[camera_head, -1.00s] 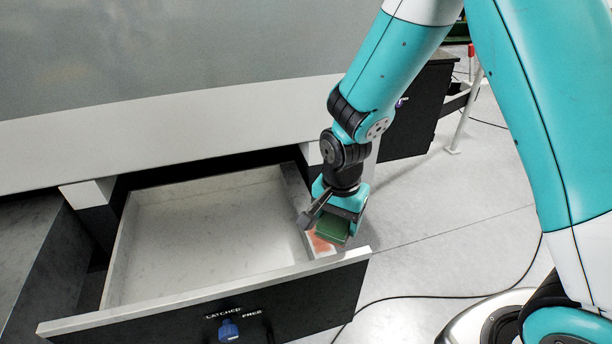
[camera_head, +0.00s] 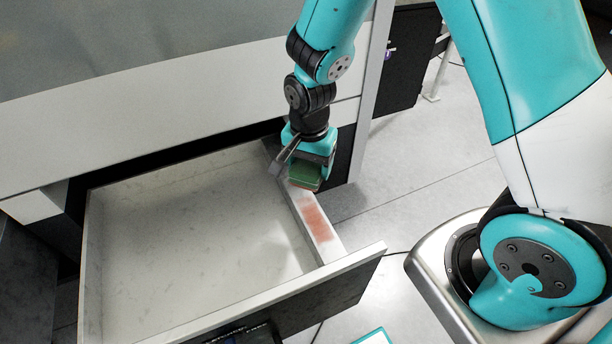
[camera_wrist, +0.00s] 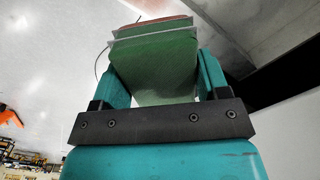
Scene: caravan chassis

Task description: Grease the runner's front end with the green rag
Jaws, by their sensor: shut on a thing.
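My gripper (camera_head: 306,168) is shut on the green rag (camera_head: 305,177), a folded block that also shows between the fingers in the wrist view (camera_wrist: 155,65). The runner (camera_head: 328,246) is the pale strip along the right side of the open drawer. A reddish smear (camera_head: 315,220) lies on its top, toward the drawer front. The rag is at the runner, just behind the smear; I cannot tell whether it touches. In the wrist view a grey edge and a thin reddish strip (camera_wrist: 150,27) show at the rag's far end.
The open drawer (camera_head: 190,235) is empty, with its front panel (camera_head: 310,300) toward me. The chassis body (camera_head: 180,100) stands behind it. Clear grey floor (camera_head: 420,190) lies to the right, with a cable on it.

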